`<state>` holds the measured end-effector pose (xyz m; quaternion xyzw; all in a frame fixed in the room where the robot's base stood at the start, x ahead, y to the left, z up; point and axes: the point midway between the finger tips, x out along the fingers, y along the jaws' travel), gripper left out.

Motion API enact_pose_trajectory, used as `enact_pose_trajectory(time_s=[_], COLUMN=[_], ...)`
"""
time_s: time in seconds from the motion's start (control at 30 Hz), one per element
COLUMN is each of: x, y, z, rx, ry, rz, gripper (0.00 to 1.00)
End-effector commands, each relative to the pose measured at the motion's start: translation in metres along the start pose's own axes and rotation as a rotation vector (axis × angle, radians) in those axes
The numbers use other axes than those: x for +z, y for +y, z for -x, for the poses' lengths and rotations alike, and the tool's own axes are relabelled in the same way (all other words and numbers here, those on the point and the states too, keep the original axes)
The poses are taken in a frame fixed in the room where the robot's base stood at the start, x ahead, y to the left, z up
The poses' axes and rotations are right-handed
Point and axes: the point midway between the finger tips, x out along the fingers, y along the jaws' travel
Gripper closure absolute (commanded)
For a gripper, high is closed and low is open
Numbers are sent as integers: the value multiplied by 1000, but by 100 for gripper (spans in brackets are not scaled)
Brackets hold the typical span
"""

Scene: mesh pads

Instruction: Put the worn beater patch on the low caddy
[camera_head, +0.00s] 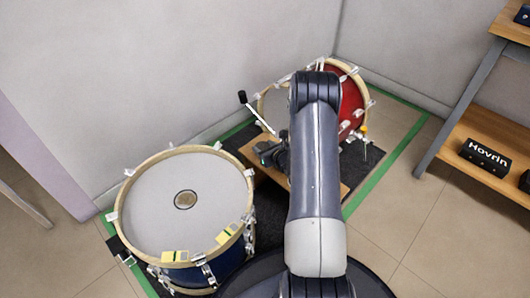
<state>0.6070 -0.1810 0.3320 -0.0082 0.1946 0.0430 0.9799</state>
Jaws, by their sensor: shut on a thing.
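My gripper (270,152) shows as a dark shape left of my arm's upper part. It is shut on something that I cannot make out. It is over or just in front of a low wooden board (262,172), which looks like the low caddy. My arm hides the middle of the board, and its right corner shows on the other side.
A red drum (352,97) stands behind my arm, partly hidden. A black-headed beater (242,97) on a rod rises left of it. Yellow pieces (175,257) lie on the blue drum's near rim. A wooden shelf (480,150) holds a black box at right. Floor is clear at right.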

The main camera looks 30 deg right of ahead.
Motion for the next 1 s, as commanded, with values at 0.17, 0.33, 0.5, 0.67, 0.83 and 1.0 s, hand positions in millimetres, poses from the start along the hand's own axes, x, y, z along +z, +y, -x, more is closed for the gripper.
enact_pose_trajectory(time_s=[0.17, 0.33, 0.5, 0.67, 0.83, 1.0], x=[-7, -8, -10, -10, -10, -7], y=[0, 0, 0, 0, 0, 0], z=[-3, -3, -4, -4, -4, -3], rx=[0, 0, 0, 0, 0, 0], ry=[-1, 0, 0, 0, 0, -1], rz=[1, 0, 0, 0, 0, 1], gripper=[72, 72, 44, 31, 28, 28])
